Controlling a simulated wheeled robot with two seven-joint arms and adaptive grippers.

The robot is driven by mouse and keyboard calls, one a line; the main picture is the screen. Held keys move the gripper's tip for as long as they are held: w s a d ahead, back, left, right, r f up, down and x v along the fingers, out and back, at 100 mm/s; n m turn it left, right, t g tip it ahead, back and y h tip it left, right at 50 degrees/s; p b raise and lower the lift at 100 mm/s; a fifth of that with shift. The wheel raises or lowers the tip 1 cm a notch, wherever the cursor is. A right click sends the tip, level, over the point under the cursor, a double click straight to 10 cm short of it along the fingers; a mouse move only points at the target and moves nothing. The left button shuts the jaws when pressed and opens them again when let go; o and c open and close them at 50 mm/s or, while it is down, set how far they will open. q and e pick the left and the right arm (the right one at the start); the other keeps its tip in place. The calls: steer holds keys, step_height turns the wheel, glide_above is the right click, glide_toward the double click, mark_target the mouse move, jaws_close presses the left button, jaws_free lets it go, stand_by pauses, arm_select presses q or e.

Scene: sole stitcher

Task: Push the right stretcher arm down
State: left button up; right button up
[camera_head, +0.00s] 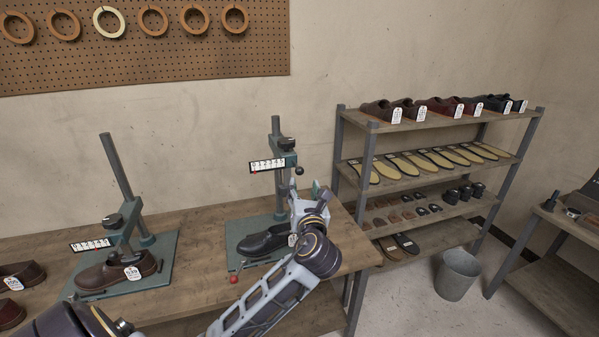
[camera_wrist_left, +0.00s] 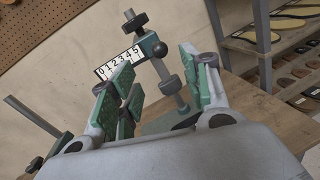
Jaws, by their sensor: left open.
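The right stretcher (camera_head: 277,165) stands at the right end of the bench, its head raised high on the post beside a white number scale (camera_head: 267,165). A black ball knob (camera_head: 299,171) sticks out on its right. A dark shoe (camera_head: 264,242) with a tag lies on its base. My left gripper (camera_head: 306,192) is just below and right of the knob, empty, fingers pointing up. The left wrist view shows its green-padded fingers (camera_wrist_left: 165,72) spread apart, with the stretcher head (camera_wrist_left: 150,45) and scale (camera_wrist_left: 118,63) beyond. Contact cannot be told. My right gripper is out of view.
A left stretcher (camera_head: 125,222) with a brown shoe (camera_head: 115,272) stands on the bench (camera_head: 202,262). A red ball (camera_head: 234,280) sits at the right base's front. A shoe rack (camera_head: 445,125) and bucket (camera_head: 457,275) are at right. A pegboard (camera_head: 160,50) hangs behind.

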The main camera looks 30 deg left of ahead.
mark_target(300, 174)
arm_select(q)
steer(key=p+x, duration=0.1)
steer(key=x, duration=1)
steer(key=shift+w+a, duration=0.1)
jaws_close()
stand_by(0.3)
